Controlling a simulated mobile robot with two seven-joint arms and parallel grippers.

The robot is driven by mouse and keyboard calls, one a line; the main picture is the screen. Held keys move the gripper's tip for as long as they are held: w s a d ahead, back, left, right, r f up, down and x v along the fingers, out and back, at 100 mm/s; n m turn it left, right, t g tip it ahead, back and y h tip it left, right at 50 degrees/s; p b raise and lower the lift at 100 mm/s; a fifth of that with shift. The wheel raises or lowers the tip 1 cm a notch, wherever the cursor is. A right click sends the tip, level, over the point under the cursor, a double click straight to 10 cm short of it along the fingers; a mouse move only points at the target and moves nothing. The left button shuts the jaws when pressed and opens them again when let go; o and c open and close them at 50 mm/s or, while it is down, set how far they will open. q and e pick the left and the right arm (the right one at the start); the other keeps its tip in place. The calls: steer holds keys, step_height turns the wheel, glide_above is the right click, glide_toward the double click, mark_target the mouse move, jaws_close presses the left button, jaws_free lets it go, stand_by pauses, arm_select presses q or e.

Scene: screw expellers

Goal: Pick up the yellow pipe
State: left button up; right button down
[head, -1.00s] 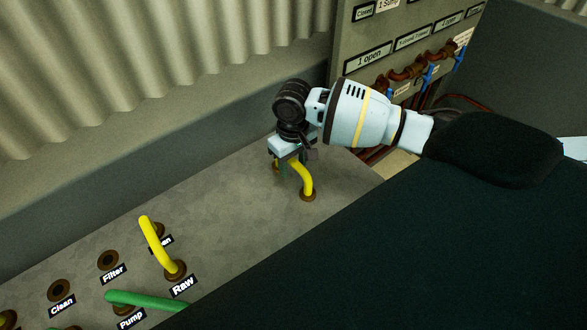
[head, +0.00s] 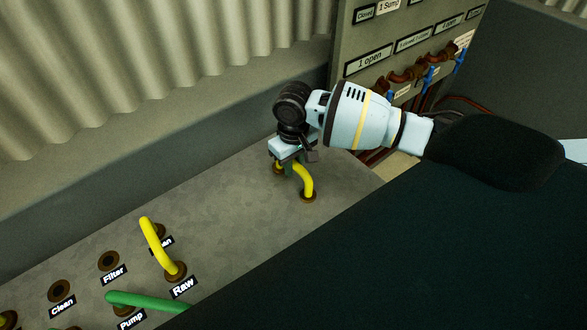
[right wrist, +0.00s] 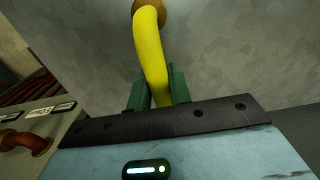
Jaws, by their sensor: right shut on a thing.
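A bent yellow pipe (head: 305,180) arches over the grey bench top at its right end. Its near end sits in a brown round socket (head: 308,196), and its far end is at another socket, partly hidden by my gripper. My right gripper (head: 287,168) comes down over the arch from above, with its green fingers shut on the pipe. In the right wrist view the yellow pipe (right wrist: 149,48) runs from a brown socket down between the two green fingertips (right wrist: 158,88). My left gripper is not in view.
A second yellow pipe (head: 158,246) stands by the "Raw" label, and a green pipe (head: 145,302) lies near "Pump". Open sockets (head: 108,260) are at the left. A labelled panel (head: 405,42) with copper pipes and blue handles stands behind my right arm. A corrugated wall is behind.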

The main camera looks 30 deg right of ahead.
steer(key=shift+r, duration=0.1)
step_height(320, 180, up, 10)
steer(key=shift+f+p, duration=0.1)
steer(key=shift+p, duration=0.2)
steer(key=shift+r, duration=0.25)
